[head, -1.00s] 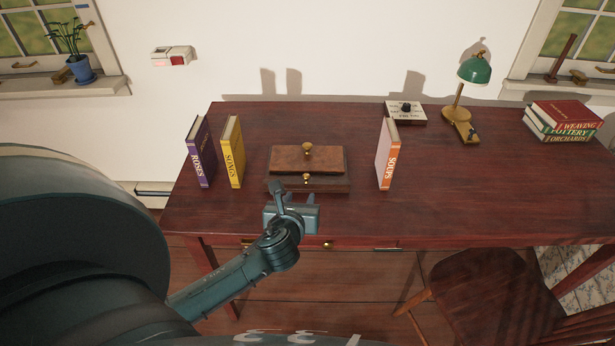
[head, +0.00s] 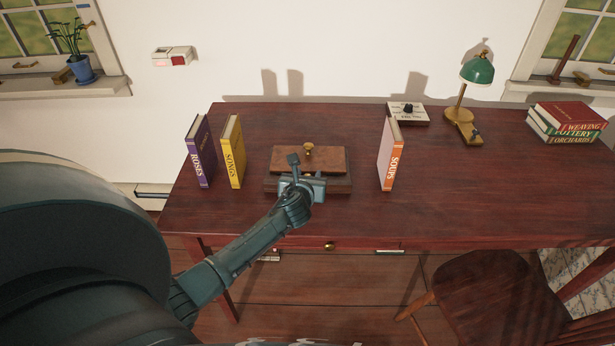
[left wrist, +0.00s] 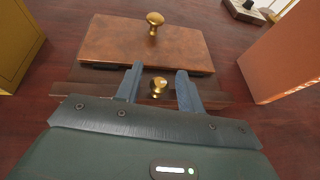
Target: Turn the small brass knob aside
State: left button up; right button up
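A wooden box (head: 338,183) with a brown lid (head: 275,157) lies on the dark red desk. A brass knob (head: 308,149) stands on the lid and also shows in the left wrist view (left wrist: 154,19). A small brass knob (left wrist: 157,86) sits at the box's front, below the lid. My left gripper (head: 305,172) is over the box's front and hides this small knob in the head view. In the left wrist view the gripper's two fingers (left wrist: 159,75) are apart, one on each side of the small knob. I cannot tell whether they touch it. My right gripper is not in view.
Purple (head: 199,153) and yellow (head: 232,152) books stand left of the box, an orange book (head: 389,155) right of it. A dial box (head: 407,114), a green lamp (head: 476,71) and stacked books (head: 563,122) are farther right. A chair (head: 480,290) stands at the desk's front.

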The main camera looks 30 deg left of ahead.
pick_arm(q)
grip_shut()
dwell(0.5)
